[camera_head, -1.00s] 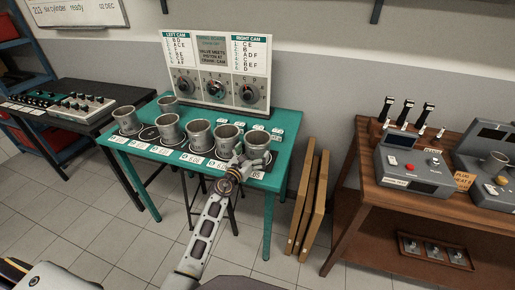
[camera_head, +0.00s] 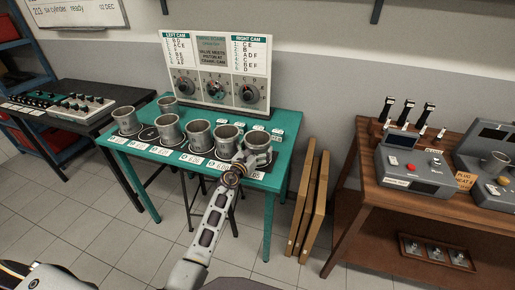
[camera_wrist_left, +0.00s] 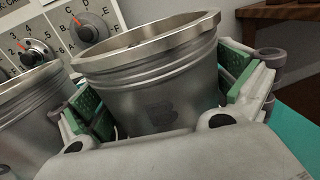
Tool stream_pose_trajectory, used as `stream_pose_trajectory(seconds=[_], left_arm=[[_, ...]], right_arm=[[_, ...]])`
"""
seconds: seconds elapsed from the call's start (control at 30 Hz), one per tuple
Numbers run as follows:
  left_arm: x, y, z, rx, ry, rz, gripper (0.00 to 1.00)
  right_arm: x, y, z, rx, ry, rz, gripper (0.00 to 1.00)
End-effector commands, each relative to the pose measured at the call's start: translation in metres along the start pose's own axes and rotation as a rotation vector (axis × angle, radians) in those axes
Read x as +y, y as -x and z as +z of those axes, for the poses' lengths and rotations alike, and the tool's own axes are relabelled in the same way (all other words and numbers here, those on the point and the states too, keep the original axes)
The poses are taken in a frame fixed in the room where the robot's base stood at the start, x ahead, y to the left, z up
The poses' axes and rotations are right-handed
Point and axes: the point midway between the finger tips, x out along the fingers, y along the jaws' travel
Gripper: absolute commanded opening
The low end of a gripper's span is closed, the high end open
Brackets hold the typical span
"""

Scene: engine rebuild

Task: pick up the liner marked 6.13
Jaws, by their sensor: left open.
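Several grey metal liners stand upright on the teal table (camera_head: 283,150). The rightmost liner (camera_head: 258,141) stands at the table's right front, with a white label partly showing in front of it; I cannot read it in full. My left gripper (camera_head: 247,157) is low at this liner. In the left wrist view the liner (camera_wrist_left: 150,85) stands between the gripper's green-padded fingers (camera_wrist_left: 165,98), one on each side. The fingers are open, and I cannot tell whether either pad touches the wall. My right gripper is out of view.
A neighbouring liner (camera_head: 226,141) stands close on the left. A panel with dials (camera_head: 217,75) rises at the table's back. Brown boards (camera_head: 308,205) lean right of the table, before a wooden bench (camera_head: 365,170). A black table (camera_head: 85,95) is at left.

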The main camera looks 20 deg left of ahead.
Motion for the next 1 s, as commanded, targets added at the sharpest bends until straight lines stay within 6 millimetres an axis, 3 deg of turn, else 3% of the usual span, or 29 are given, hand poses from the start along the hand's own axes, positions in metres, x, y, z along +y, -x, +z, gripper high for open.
stream_pose_trajectory(seconds=[0.07, 0.4, 1.0], left_arm=[[0.000, 0.000, 0.000, 0.000, 0.000, 0.000, 1.00], [0.000, 0.000, 0.000, 0.000, 0.000, 0.000, 0.56], [0.000, 0.000, 0.014, -0.003, 0.000, 0.001, 0.56]], right_arm=[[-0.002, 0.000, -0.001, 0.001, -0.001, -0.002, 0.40], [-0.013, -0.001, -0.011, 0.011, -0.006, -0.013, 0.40], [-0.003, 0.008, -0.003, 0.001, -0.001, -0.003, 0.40]])
